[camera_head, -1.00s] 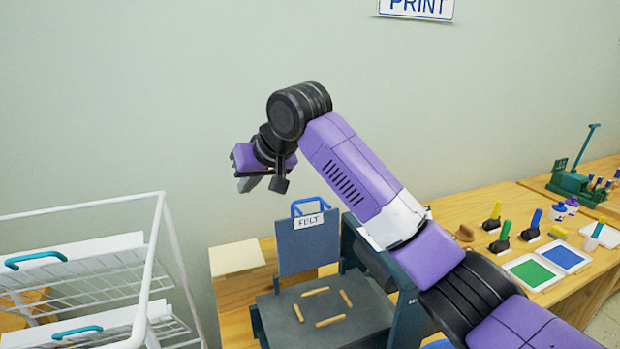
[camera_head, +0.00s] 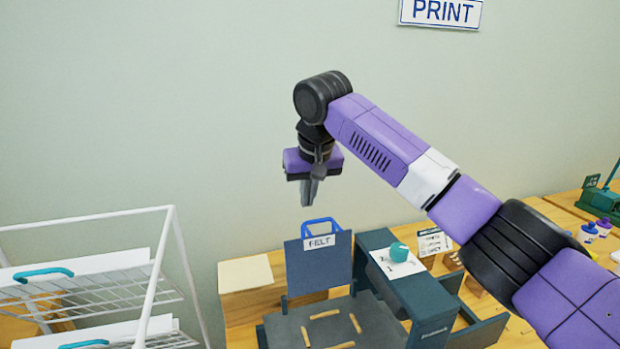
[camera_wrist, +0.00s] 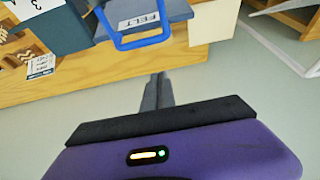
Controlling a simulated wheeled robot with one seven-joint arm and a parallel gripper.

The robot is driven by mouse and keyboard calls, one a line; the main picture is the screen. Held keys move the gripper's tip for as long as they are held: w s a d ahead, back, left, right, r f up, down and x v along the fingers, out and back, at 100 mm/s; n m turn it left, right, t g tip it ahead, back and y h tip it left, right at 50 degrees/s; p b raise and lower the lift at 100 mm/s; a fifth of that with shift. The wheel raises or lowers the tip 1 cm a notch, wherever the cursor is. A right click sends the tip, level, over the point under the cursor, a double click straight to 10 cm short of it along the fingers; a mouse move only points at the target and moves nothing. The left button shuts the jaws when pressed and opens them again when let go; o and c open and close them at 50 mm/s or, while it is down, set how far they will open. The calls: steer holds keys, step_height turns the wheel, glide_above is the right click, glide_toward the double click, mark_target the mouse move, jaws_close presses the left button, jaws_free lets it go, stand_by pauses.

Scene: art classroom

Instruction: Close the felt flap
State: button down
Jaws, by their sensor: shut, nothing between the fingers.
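The felt flap (camera_head: 319,265) is a dark blue-grey panel with a "FELT" label and a blue loop handle (camera_head: 321,225) on its top edge. It stands upright at the back of a dark press bed (camera_head: 375,325), which has several short wooden strips on it. My gripper (camera_head: 309,203) points down in the air above the handle, apart from it, with its fingers shut and empty. In the wrist view the shut fingers (camera_wrist: 157,92) show below the blue handle (camera_wrist: 140,40) and the flap (camera_wrist: 175,10).
A dark box (camera_head: 405,280) with a teal knob (camera_head: 399,252) stands right of the flap. A pale block (camera_head: 245,272) is on its left. A white wire rack (camera_head: 170,240) stands at the left. The wall is behind.

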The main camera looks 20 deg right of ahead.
steer(key=shift+s+f+p, duration=0.3)
steer(key=shift+s+f, duration=0.1)
steer(key=shift+s, duration=0.5)
steer(key=shift+s+f+p, duration=0.3)
steer(key=shift+s+f, duration=0.1)
steer(key=shift+s, duration=0.45)
steer(key=shift+s+f, duration=0.1)
